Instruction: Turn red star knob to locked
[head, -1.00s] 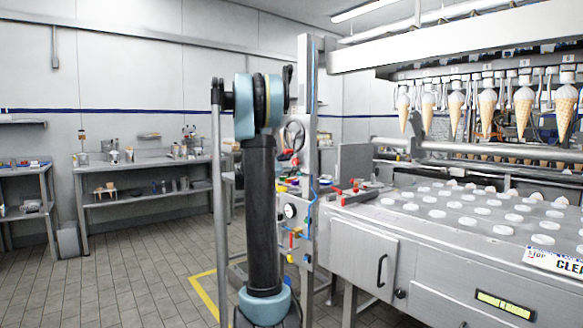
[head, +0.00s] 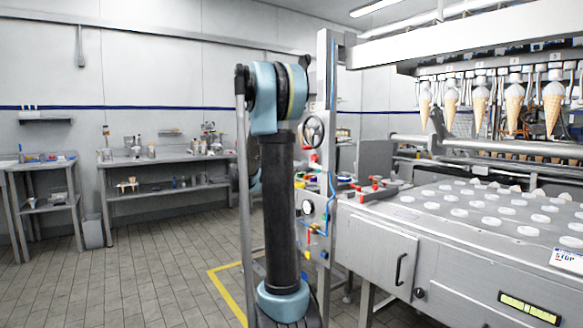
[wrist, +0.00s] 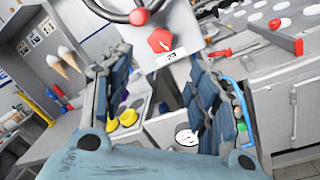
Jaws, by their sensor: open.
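The label is too small to read, so I cannot tell the knob's setting. My gripper (wrist: 158,62) is open, its dark fingers spread left and right. The knob appears beyond the fingertips, between them in the picture and apart from them. In the head view my arm stands in front of the panel post (head: 325,110) and my gripper is hidden.
A gauge (wrist: 186,135) and blue hose (wrist: 236,95) lie lower on the panel. The cone machine (head: 470,230) stands right. Open tiled floor (head: 150,285) lies left.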

